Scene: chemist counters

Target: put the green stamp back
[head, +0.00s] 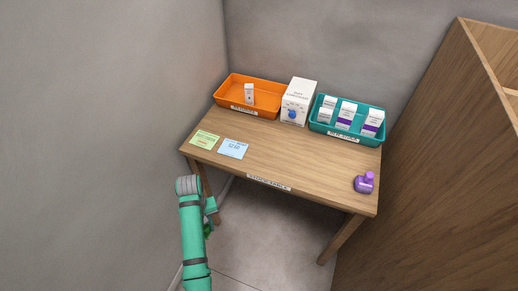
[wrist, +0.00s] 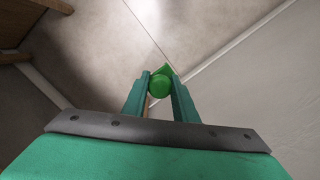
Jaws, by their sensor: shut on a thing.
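My gripper (wrist: 160,92) is shut on the green stamp (wrist: 159,86), whose round green end shows between the two fingers in the wrist view. In the head view my gripper (head: 211,213) is low, in front of and below the near left corner of the wooden table (head: 268,155); the stamp is mostly hidden there by my arm. A purple stamp (head: 365,182) stands on the table's right front part. A green card (head: 204,139) and a blue card (head: 232,149) lie flat on the table's left side.
An orange tray (head: 235,106) with a small white box stands at the back left. A white carton (head: 298,100) with a blue mark stands beside a teal tray (head: 320,128) of several boxes. The table's middle is clear. A wall is left; a wooden partition (head: 440,170) is right.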

